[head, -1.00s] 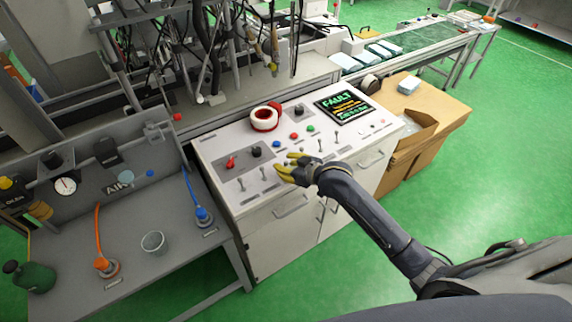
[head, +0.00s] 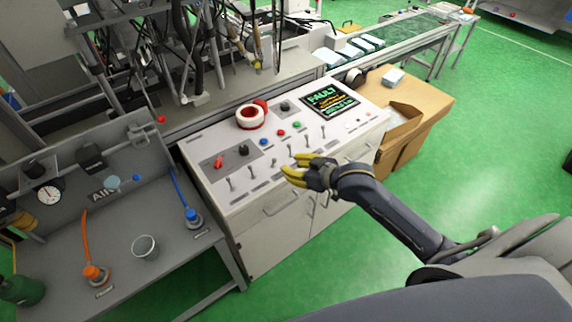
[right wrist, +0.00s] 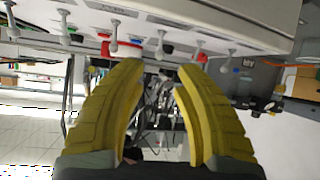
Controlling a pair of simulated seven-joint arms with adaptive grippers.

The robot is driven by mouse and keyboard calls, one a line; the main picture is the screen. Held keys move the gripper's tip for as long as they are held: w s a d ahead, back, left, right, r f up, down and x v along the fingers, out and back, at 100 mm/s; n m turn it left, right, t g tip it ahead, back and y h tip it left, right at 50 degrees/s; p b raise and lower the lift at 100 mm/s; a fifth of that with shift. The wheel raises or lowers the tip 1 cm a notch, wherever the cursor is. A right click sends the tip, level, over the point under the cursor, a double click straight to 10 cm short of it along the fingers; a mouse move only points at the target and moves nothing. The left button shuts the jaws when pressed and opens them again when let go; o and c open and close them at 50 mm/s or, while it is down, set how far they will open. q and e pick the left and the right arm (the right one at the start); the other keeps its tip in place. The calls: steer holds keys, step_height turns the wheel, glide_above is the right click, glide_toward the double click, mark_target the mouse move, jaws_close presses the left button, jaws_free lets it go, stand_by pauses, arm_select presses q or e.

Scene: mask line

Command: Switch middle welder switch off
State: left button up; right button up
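The white control panel (head: 212,199) has a row of several small toggle levers along its front. Levers in this row include one at the left (head: 250,171), one near the middle (head: 290,151) and one at the right (head: 323,131). The labels are too small to read, so I cannot tell which is the middle welder switch. My right gripper (head: 292,169), with yellow fingers, is at the panel's front edge, just in front of the middle levers. In the right wrist view its fingers (right wrist: 160,69) are apart and empty, with a lever (right wrist: 160,45) beyond the gap. My left gripper is not in view.
A grey bench (head: 125,265) with hoses stands left. A cardboard box (head: 403,136) is right. Green floor is clear in front.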

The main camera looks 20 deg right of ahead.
steer(key=shift+s+d+r, duration=0.25)
steer(key=shift+s+r, duration=0.1)
steer(key=shift+s, duration=0.25)
